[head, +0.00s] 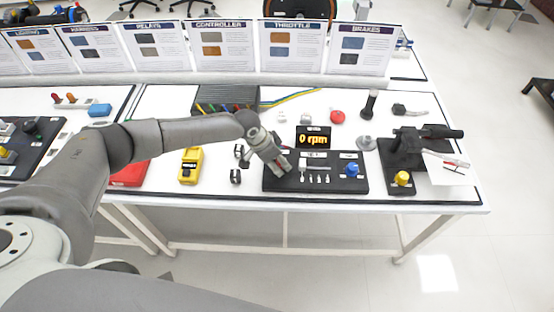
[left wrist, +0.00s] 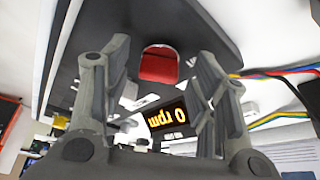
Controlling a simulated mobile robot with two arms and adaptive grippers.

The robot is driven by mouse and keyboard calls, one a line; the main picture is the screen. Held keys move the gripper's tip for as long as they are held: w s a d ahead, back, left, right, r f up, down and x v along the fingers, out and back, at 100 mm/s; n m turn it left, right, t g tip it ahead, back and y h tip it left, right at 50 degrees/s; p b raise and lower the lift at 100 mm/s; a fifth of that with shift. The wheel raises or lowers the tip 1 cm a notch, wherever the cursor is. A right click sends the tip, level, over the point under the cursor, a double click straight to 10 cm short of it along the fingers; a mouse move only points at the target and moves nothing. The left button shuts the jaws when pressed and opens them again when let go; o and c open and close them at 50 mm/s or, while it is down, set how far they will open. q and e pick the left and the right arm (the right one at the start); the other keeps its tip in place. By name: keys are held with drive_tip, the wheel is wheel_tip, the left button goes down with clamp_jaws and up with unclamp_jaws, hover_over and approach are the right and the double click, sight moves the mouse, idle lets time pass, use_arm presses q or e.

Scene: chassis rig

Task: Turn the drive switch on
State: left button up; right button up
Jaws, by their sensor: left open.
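The black control panel (head: 330,187) lies near the front edge of the white table, with a display (head: 313,139) reading 0 rpm behind it. In the left wrist view a red rocker switch (left wrist: 159,66), apparently the drive switch, sits on the dark panel and the display (left wrist: 167,118) appears upside down. My left gripper (head: 284,168) is over the left end of the panel and hides most of the switch in the head view. Its two fingers are apart, one on each side of the red switch in the wrist view, with nothing held. Contact cannot be told. My right gripper is not in view.
A blue knob (head: 352,170) and small toggles (head: 316,179) share the panel. A yellow meter (head: 190,166) stands left. A black lever fixture (head: 405,150) with a yellow knob (head: 402,178) stands right. A black box (head: 227,97) with cables lies behind.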

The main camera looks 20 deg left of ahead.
use_arm(q)
drive_tip(key=c, duration=1)
drive_tip(key=shift+f+m+g+b, duration=0.25)
drive_tip(key=shift+m+b, duration=0.35)
drive_tip(key=shift+b, duration=0.4)
drive_tip(key=m+b, duration=0.2)
drive_tip(key=m+g+h+b, duration=0.1)
drive_tip(key=m+b, duration=0.1)
drive_tip(key=m+g+b, duration=0.1)
drive_tip(key=m+b, duration=0.1)
drive_tip(key=b, duration=0.1)
drive_tip(key=shift+w, duration=0.25)
drive_tip(key=shift+w+a+r+m+g+b, duration=0.15)
drive_tip(key=shift+m+g+b, duration=0.35)
drive_tip(key=shift+m+b, duration=0.55)
drive_tip(key=shift+d+r+m+g+b, duration=0.1)
drive_tip(key=shift+m+g+b, duration=0.35)
drive_tip(key=shift+m+b, duration=0.6)
drive_tip(key=shift+m, duration=0.4)
drive_tip(key=o, duration=1)
